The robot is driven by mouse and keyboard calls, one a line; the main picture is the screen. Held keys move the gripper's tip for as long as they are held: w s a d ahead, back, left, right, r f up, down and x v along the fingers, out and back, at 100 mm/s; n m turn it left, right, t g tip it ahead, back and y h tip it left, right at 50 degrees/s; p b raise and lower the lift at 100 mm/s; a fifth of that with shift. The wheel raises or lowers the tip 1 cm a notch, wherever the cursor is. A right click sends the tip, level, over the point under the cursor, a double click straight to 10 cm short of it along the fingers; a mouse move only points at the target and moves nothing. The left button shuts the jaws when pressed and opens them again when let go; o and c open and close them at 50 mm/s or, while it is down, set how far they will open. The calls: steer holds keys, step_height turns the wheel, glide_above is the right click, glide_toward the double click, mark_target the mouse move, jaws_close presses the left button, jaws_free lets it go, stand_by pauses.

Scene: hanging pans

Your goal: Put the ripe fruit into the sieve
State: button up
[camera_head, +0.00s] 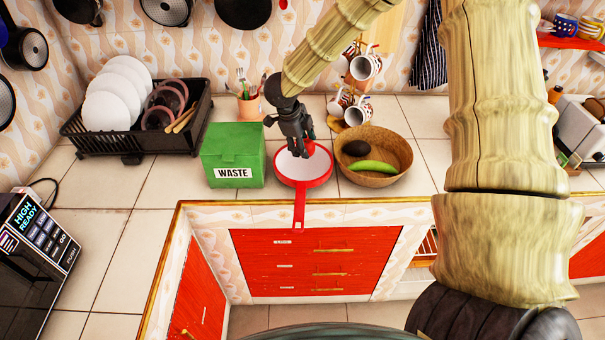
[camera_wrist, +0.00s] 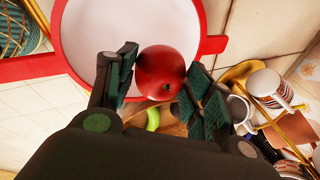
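A red round fruit (camera_wrist: 161,72), like an apple or tomato, is between the two fingers of my gripper (camera_wrist: 163,88), which look closed on its sides. In the head view my gripper (camera_head: 309,150) is above the sieve (camera_head: 290,168), with a bit of the red fruit (camera_head: 311,148) showing. The sieve has a white inside, a red rim and a red handle reaching over the counter's front edge. It also shows in the wrist view (camera_wrist: 95,35). A woven bowl (camera_head: 400,160) to its right holds a green banana (camera_head: 373,167) and a dark avocado-like fruit (camera_head: 356,147).
A green waste box (camera_head: 233,145) stands left of the sieve. Behind are a utensil cup (camera_head: 250,106) and a mug rack with mugs (camera_head: 358,110). A dish rack (camera_head: 135,140) stands at the back left.

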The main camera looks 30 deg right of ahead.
steer(key=o, duration=0.3)
steer(key=shift+d, duration=0.1)
steer(key=shift+s+r, duration=0.15)
steer(key=shift+s, duration=0.1)
steer(key=shift+w, duration=0.1)
steer(key=shift+r, duration=0.1)
steer(key=v, duration=1.1)
steer(key=shift+r, duration=0.35)
